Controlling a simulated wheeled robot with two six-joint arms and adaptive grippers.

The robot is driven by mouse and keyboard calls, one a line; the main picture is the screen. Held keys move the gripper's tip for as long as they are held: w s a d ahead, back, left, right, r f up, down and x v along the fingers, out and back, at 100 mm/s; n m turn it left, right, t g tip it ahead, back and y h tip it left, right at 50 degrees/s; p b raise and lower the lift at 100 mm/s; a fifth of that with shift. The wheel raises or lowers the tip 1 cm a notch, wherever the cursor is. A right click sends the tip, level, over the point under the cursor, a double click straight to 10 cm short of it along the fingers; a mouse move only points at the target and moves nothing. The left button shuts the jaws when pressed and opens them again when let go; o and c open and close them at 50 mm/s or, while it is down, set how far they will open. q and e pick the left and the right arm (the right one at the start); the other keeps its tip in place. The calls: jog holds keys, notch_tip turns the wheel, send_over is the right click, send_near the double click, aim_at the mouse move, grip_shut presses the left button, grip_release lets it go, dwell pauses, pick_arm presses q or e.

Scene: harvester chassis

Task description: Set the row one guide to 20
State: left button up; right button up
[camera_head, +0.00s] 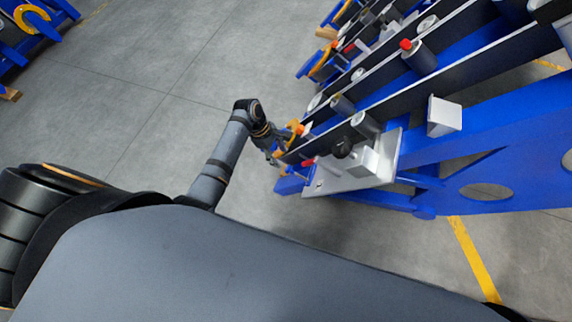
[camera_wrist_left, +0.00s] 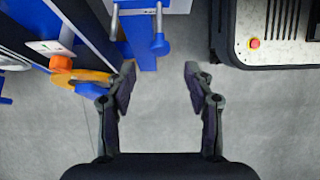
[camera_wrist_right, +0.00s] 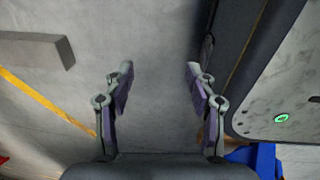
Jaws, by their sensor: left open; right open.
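The harvester chassis (camera_head: 500,140) is a blue frame with dark rails at the right of the head view. A silver plate (camera_head: 340,182) at its near end carries a pale block with a black knob (camera_head: 343,148). I cannot tell for sure which part is the row one guide, and no scale is readable. My left gripper (camera_head: 275,155) is beside the chassis's near-left end, by an orange part (camera_head: 296,127). In the left wrist view it is open and empty, its left finger close to an orange part (camera_wrist_left: 82,75). My right gripper (camera_wrist_right: 160,80) is open and empty over floor.
Grey cylinders (camera_head: 420,57), some with red caps, stand along the rails. Another blue machine (camera_head: 40,30) is at the far left. A yellow floor line (camera_head: 474,258) runs under the chassis.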

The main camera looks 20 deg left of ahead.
aim_at(287, 168)
pick_arm(q)
jog(key=b+x, duration=0.2)
jog(key=x, duration=0.5)
jog(key=shift+f, duration=0.15)
jog(key=shift+d+f, duration=0.2)
jog(key=shift+f, duration=0.3)
pick_arm(e)
jog(key=w, duration=0.2)
jog(key=w+a, duration=0.1)
jog(key=w+f, duration=0.1)
jog(key=w, duration=0.1)
jog(key=shift+w+a, duration=0.25)
jog(key=shift+w, duration=0.05)
pick_arm(q)
grip_shut()
